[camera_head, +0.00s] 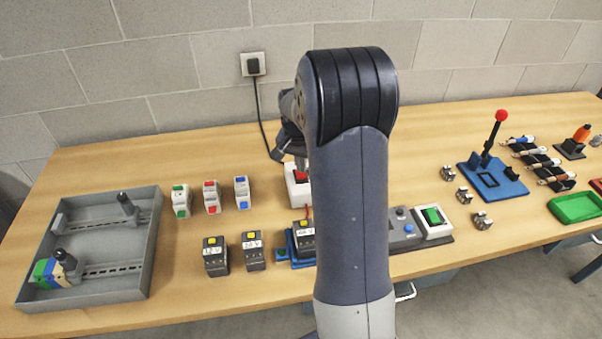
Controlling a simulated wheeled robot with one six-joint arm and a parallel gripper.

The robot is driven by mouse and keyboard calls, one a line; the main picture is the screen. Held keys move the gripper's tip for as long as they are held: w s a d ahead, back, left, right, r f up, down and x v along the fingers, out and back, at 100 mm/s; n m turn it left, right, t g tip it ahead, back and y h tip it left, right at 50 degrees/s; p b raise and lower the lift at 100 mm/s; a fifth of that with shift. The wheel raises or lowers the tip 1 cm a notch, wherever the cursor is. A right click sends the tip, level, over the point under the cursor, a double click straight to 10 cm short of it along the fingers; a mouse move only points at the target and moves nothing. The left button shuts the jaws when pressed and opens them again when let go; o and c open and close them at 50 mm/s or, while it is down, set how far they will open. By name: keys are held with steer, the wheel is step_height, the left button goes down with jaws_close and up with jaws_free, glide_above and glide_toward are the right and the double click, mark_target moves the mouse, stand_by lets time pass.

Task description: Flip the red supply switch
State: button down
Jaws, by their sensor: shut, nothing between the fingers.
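The red supply switch (299,174) sits on a white box (293,192) at the back middle of the table. A black cord runs down the wall towards it. My arm hides the right part of the box and switch. My gripper (291,152) is partly hidden behind my own arm. It points down just above the switch and is shut and empty. Whether it touches the switch cannot be told.
Small modules with green, red (211,197) and blue tops stand left of the box. Black 12 V units (215,256) stand in front. A grey tray (148,262) is far left. A blue lever base (508,190) and green tray (575,208) are right.

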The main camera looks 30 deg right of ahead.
mark_target(301, 175)
steer(key=shift+f+b, duration=0.45)
steer(key=shift+f, duration=0.3)
steer(key=shift+r, duration=0.1)
steer(key=shift+r+p, duration=2.55)
steer(key=shift+r, duration=0.95)
steer(key=shift+f, duration=0.1)
